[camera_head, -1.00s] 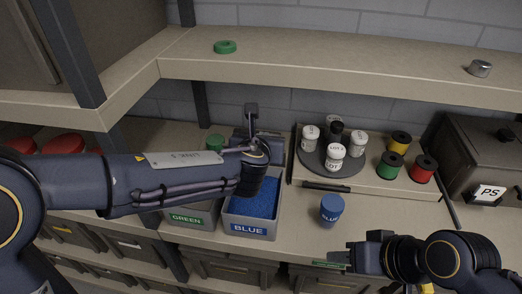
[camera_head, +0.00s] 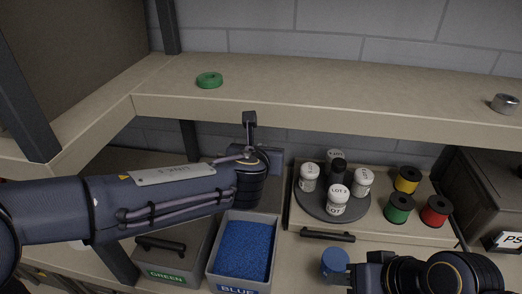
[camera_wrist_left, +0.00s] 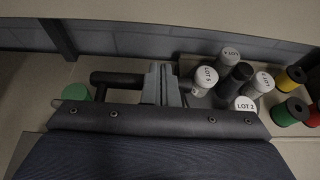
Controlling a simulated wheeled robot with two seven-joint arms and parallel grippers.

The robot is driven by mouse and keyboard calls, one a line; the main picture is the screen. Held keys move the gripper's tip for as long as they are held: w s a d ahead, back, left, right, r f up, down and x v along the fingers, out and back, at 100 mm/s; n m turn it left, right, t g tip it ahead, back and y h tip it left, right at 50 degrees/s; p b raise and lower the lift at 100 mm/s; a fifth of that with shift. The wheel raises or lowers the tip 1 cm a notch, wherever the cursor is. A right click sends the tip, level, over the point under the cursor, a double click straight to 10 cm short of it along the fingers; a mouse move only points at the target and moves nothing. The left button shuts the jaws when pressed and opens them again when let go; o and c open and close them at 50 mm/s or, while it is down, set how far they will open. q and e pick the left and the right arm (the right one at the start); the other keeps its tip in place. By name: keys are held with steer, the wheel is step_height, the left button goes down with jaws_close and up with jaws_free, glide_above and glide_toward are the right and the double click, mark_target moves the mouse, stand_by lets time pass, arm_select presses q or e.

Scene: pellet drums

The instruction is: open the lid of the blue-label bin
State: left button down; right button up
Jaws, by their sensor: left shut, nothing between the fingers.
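The blue-label bin (camera_head: 270,262) stands open at the bottom middle of the head view, full of blue pellets (camera_head: 244,250), with its label (camera_head: 237,289) at the lower edge. I cannot make out its lid in the head view; the area behind the bin is covered by my left arm. My left gripper (camera_head: 277,158) is above and behind the bin, shut and empty. In the left wrist view its fingers (camera_wrist_left: 163,83) show beside a black bar (camera_wrist_left: 118,78) that may be a handle. My right gripper (camera_head: 354,274) is beside a blue jar (camera_head: 335,262); its finger gap is unclear.
The green-label bin (camera_head: 190,265) stands shut to the left, with a black handle. A round tray (camera_head: 310,203) holds several lot jars, with yellow, green and red spools to its right. A shelf (camera_head: 330,88) spans above, bearing a green ring (camera_head: 209,80).

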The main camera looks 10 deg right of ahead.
stand_by(0.4)
arm_select(q)
steer(key=v, duration=0.8)
steer(key=s+a+f+n+g+y+b, duration=0.1)
steer(key=s+a+f+n+g+y, duration=0.2)
steer(key=a+n, duration=0.8)
steer(key=s+a+f+n+g+y+b, duration=0.1)
steer(key=s+a+f+n, duration=0.3)
steer(key=a+n, duration=0.6)
steer(key=s+a+f+n+g+h, duration=0.1)
steer(key=s+a+f+n+h, duration=0.1)
steer(key=s+n, duration=0.5)
steer(key=s+a+f+n+g+h, duration=0.1)
steer(key=s+a+f+n+g, duration=0.1)
steer(key=s+f+n, duration=0.5)
steer(key=a+n, duration=0.1)
steer(key=n, duration=0.5)
steer(key=shift+a+h+b, duration=0.4)
steer(key=shift+w, duration=0.1)
